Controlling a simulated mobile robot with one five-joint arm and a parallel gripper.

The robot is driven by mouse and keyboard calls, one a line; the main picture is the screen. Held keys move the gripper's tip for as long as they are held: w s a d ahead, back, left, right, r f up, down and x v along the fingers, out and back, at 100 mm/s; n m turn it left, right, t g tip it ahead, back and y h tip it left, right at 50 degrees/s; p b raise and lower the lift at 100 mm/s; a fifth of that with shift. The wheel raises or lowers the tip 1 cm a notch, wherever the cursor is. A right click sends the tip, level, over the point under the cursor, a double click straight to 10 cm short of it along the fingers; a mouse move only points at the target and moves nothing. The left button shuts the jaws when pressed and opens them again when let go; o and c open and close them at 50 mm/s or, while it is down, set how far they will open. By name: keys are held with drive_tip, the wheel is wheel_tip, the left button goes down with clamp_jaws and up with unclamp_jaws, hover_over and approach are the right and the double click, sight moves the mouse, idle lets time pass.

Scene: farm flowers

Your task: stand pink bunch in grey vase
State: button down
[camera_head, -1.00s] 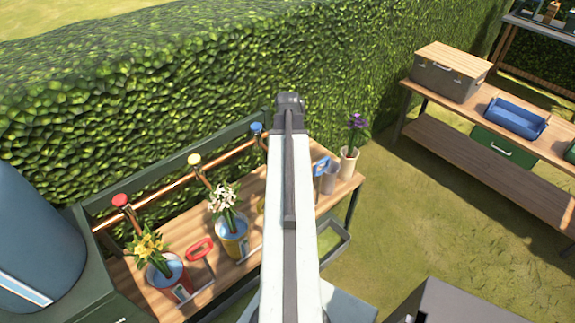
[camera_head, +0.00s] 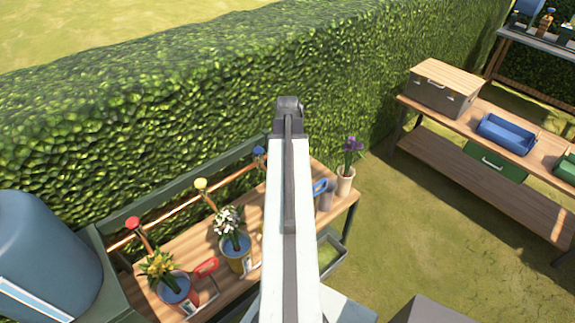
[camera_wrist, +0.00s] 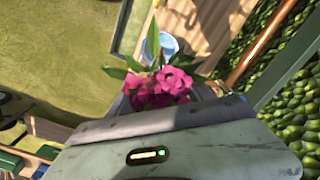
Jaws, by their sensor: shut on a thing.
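The pink bunch (camera_wrist: 158,84), with several green leaves, is between the jaws of my gripper (camera_wrist: 162,98) in the wrist view. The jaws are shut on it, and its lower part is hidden. In the head view my arm hides the bunch and the gripper. A plain grey vase (camera_head: 326,196) stands near the right end of the wooden bench, just right of my arm and left of a cream vase (camera_head: 345,184) with purple flowers. In the wrist view a pale blue round container (camera_wrist: 163,43) shows beyond the bunch; I cannot tell which one it is.
On the bench (camera_head: 190,243), left of my arm, stand a bucket with yellow flowers (camera_head: 175,288) and one with white flowers (camera_head: 236,250). A blue handle (camera_head: 320,186) is beside the grey vase. A hedge (camera_head: 180,130) runs behind.

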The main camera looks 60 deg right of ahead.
wheel_tip(320, 180, up, 9)
drive_tip(key=p, duration=0.8)
drive_tip(key=shift+r, duration=0.2)
drive_tip(key=shift+f, duration=0.15)
drive_tip(key=shift+w+d+r+m+p, duration=0.15)
drive_tip(key=shift+w+r+m+p, duration=0.15)
drive_tip(key=shift+r+m+p, duration=0.3)
drive_tip(key=shift+w+d+r+m+p, duration=0.15)
drive_tip(key=shift+w+r+m+p, duration=0.1)
drive_tip(key=shift+r+m+p, duration=0.35)
drive_tip(key=shift+w+r+m, duration=0.1)
drive_tip(key=shift+r+m, duration=0.05)
drive_tip(key=shift+m, duration=0.15)
drive_tip(key=shift+f, duration=0.2)
